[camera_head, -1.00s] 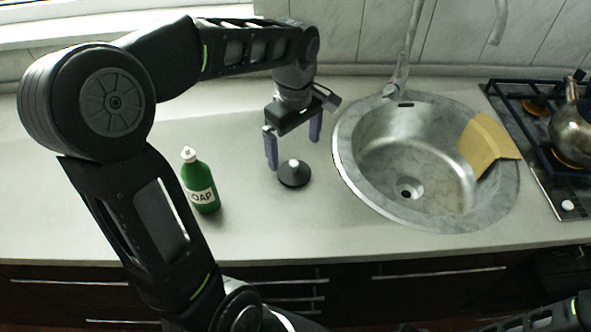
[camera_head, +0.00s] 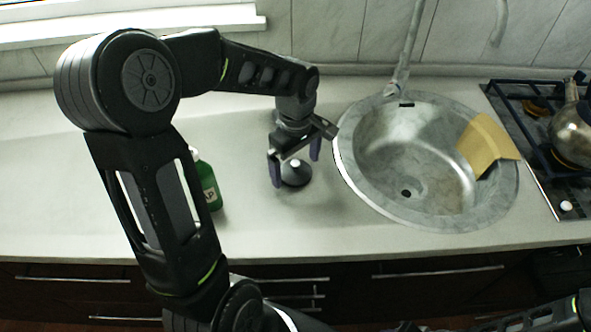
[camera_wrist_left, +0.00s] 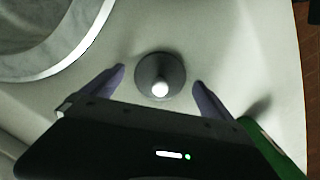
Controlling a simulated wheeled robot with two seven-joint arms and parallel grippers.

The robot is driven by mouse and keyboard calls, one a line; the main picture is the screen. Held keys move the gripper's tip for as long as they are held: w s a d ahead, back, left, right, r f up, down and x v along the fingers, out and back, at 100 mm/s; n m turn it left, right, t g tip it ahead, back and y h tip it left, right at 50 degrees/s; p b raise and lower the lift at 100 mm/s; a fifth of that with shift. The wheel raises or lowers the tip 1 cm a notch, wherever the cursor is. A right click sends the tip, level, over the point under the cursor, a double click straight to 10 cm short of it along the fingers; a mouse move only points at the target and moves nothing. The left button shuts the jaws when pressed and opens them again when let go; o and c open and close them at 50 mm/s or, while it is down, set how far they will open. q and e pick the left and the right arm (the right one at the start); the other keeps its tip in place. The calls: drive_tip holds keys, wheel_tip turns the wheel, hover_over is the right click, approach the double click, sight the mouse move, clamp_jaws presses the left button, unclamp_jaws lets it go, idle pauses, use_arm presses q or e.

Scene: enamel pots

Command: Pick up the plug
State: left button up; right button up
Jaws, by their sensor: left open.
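The plug (camera_head: 296,174) is a dark, round, low cone with a white knob on top. It stands on the grey counter to the left of the sink. In the left wrist view the plug (camera_wrist_left: 160,76) lies between and slightly beyond the two fingertips, with bare counter around it. My left gripper (camera_head: 296,170) is open, its purple fingers pointing down on either side of the plug. The open fingers also show in the left wrist view (camera_wrist_left: 158,78). No contact with the plug is visible. My right gripper is not visible.
A green soap bottle (camera_head: 207,186) stands left of the plug, partly hidden by my left arm. A stove with a kettle (camera_head: 572,130) is at far right.

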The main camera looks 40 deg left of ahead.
use_arm(q)
drive_tip(key=shift+c, duration=0.6)
drive_tip(key=c, duration=1.3)
